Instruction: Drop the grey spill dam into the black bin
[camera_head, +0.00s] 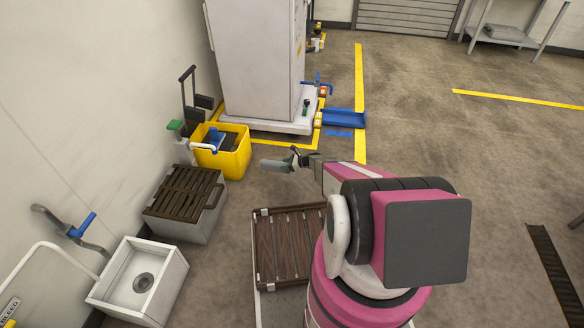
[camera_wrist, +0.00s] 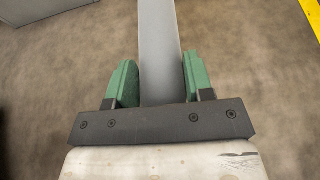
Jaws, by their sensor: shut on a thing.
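The grey spill dam (camera_wrist: 158,45) is a long flat bar between the two green fingers of my gripper (camera_wrist: 155,85) in the wrist view. Its far end runs out of the top of that picture. My gripper (camera_head: 298,158) is shut on it. In the head view the dam (camera_head: 275,166) shows as a short grey piece pointing left from my gripper, above the floor. I cannot make out a black bin in either view.
A yellow bucket (camera_head: 235,160) stands behind and left of my gripper. A grey box with brown slats (camera_head: 205,232) and a white sink (camera_head: 168,298) line the left wall. A brown slatted top (camera_head: 285,245) lies beside my arm. Open floor (camera_head: 470,150) spreads right.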

